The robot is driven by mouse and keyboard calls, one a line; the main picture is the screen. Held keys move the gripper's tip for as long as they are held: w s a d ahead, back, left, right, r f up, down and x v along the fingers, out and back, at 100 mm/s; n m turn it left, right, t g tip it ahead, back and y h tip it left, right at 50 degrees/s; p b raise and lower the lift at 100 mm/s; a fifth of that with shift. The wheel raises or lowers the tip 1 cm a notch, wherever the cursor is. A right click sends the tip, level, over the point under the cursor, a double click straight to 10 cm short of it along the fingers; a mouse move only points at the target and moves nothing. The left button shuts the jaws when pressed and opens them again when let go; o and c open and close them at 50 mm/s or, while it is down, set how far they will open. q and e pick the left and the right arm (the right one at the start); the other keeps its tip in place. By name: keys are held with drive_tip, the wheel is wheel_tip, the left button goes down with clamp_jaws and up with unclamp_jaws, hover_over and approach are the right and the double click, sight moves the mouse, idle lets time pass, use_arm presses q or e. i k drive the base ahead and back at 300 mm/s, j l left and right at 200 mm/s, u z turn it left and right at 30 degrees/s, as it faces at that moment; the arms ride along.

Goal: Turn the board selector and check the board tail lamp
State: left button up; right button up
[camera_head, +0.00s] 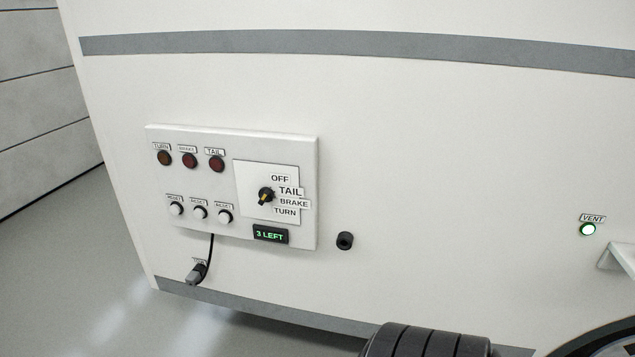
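A white board (230,230) is fixed to the vehicle's white side wall. Its selector knob (265,196) is black with a yellow mark, on a white plate beside the labels OFF, TAIL, BRAKE and TURN. I cannot tell for sure which label the mark points to. The tail lamp (216,164) is dark red and looks unlit. The turn lamp (164,158) and the brake lamp (190,160) look unlit too. Three white reset buttons, one of them the right reset button (225,216), sit below. A display (270,234) reads "3 LEFT" in green. Neither gripper is in view.
A black cable runs from the board to a grey plug (196,274) low on the wall. A black round fitting (345,240) protrudes right of the board. Floor at left is clear.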

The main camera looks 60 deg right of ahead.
sight(266, 194)
drive_tip(key=z, duration=1.65)
